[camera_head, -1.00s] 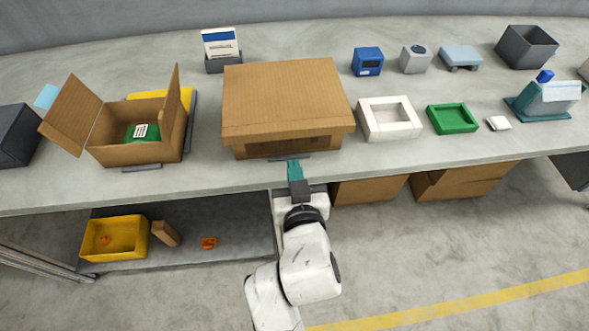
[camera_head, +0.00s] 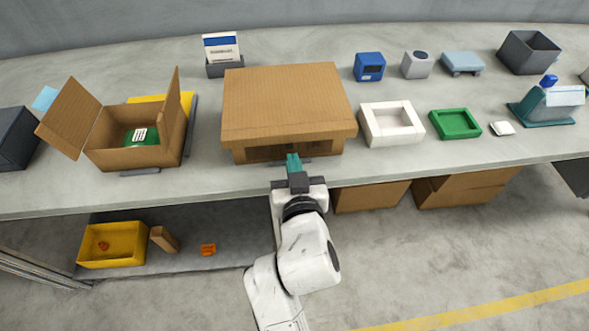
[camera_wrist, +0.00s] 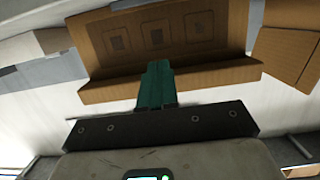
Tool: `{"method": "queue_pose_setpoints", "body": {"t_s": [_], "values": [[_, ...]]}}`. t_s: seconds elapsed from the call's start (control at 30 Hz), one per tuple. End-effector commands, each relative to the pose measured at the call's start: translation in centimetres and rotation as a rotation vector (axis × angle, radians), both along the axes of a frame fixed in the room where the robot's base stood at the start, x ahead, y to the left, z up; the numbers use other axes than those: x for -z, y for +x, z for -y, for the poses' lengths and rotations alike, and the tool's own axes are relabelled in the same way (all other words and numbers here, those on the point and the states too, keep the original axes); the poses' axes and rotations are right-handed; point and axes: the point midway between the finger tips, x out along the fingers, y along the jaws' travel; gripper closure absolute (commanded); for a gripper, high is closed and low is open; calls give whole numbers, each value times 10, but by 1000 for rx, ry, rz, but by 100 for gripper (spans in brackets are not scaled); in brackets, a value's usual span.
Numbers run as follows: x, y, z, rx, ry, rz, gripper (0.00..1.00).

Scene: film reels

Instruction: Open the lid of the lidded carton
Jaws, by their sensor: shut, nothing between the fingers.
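The lidded carton (camera_head: 288,153) is a wide brown box at the middle of the workbench. Its lid (camera_head: 285,100) lies over the top and looks closed, with a rim overhanging the front wall. My gripper (camera_head: 293,158) is shut and empty, with teal fingers at the carton's front, just below the lid's front rim. In the wrist view, the fingers (camera_wrist: 156,72) reach across the brown rim (camera_wrist: 215,75) in front of the carton wall (camera_wrist: 165,35), which bears printed symbols. I cannot tell whether the fingertips touch the lid.
An open carton (camera_head: 132,157) with a green item inside stands left. A white tray (camera_head: 391,123) and a green tray (camera_head: 455,124) sit right of the lidded carton. A card holder (camera_head: 224,67) stands behind. The bench front edge runs under my gripper.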

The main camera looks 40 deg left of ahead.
Motion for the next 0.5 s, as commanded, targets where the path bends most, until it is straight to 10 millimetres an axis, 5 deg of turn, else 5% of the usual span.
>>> {"method": "queue_pose_setpoints", "body": {"t_s": [0.5], "values": [[1, 13, -14, 0, 0, 0, 100]]}}
